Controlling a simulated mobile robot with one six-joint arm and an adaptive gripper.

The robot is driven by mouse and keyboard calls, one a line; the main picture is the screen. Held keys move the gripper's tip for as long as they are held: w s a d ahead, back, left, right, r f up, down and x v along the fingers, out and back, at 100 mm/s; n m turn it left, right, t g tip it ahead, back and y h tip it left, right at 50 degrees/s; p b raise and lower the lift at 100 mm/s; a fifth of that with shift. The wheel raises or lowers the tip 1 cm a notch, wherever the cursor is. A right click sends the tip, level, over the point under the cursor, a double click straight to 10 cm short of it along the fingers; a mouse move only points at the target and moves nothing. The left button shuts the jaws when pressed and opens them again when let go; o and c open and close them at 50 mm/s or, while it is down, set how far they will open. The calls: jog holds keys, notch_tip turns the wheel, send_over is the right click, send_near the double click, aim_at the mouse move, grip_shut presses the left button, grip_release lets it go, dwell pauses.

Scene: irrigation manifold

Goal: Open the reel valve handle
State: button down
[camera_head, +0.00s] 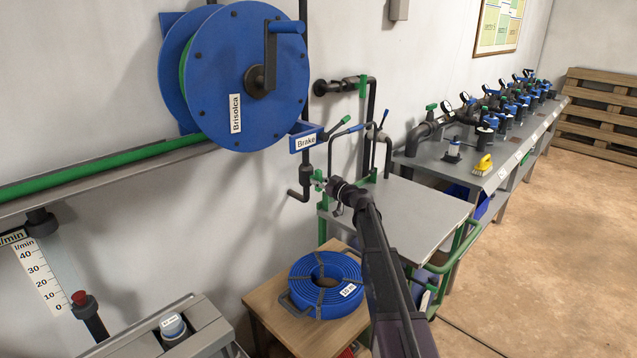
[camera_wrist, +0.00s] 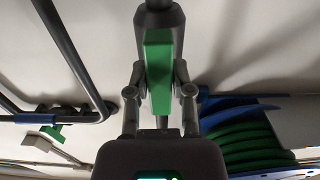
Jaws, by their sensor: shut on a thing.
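The reel valve handle is a green lever (camera_wrist: 158,72) in the middle of the wrist view. It extends from a dark valve body (camera_wrist: 158,20) at the top of that view. My gripper (camera_wrist: 160,95) has one finger on each side of the green lever and is shut on it. In the head view my gripper (camera_head: 324,184) is at the dark pipe below the blue reel (camera_head: 235,75). The handle is mostly hidden there by the gripper and is too small to read its angle.
A blue bracket labelled "Brake" (camera_head: 306,142) is just above my gripper. A grey cart (camera_head: 425,215) stands to the right. A coiled blue hose (camera_head: 325,284) lies on a wooden table below. Dark pipes (camera_wrist: 75,55) run left of the fingers in the wrist view.

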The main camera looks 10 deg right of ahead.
dwell(0.5)
jog(key=c, duration=0.5)
grip_release()
jog(key=shift+a, duration=0.1)
jog(key=shift+s, duration=0.15)
jog(key=v, duration=1.2)
jog(key=shift+r, duration=0.15)
